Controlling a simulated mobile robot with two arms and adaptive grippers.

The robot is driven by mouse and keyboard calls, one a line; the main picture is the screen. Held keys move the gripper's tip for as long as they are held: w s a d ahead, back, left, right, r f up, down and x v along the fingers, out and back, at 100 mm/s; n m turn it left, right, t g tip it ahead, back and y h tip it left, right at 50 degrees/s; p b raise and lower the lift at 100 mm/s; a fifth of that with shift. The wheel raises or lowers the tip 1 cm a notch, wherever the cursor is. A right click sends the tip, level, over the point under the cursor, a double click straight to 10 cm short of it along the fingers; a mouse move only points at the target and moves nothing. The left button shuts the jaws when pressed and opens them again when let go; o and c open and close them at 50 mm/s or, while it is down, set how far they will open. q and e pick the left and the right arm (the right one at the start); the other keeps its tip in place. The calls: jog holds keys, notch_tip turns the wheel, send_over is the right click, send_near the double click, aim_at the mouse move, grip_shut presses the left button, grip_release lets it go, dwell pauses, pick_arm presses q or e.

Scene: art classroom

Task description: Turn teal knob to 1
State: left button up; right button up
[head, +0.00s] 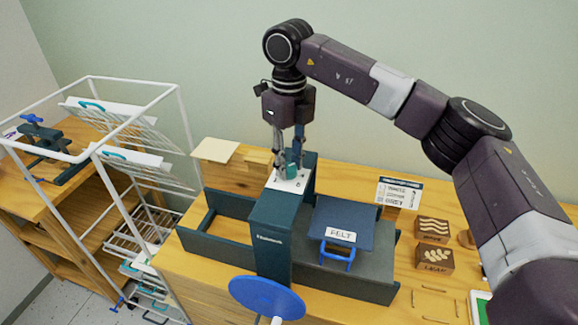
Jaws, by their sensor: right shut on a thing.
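The teal knob (290,170) sits on a white dial plate (287,183) on top of the dark blue-green press (272,230). My right gripper (289,160) comes down from above and is shut on the knob, with its fingers on either side of it. The dial markings are too small to read and are partly hidden by the fingers. My left gripper is not in view.
A blue handwheel (266,297) is on the press's front. A board labelled FELT (342,226) lies right of it, with wooden blocks (434,257) and a printed card (399,193) beyond. A white wire rack (182,125) stands left.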

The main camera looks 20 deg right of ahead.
jog(key=n, duration=0.3)
jog(key=shift+n+b, duration=0.35)
jog(key=shift+n, duration=0.05)
jog(key=n, duration=0.3)
jog(key=shift+n, duration=0.3)
jog(key=n, duration=0.3)
jog(key=shift+r+n, duration=0.1)
jog(key=shift+n, duration=0.2)
jog(key=n, duration=0.4)
jog(key=shift+w+n, duration=0.1)
jog(key=shift+n, duration=0.2)
jog(key=n, duration=0.3)
jog(key=shift+n, duration=0.3)
jog(key=n, duration=0.8)
jog(key=shift+n, duration=2)
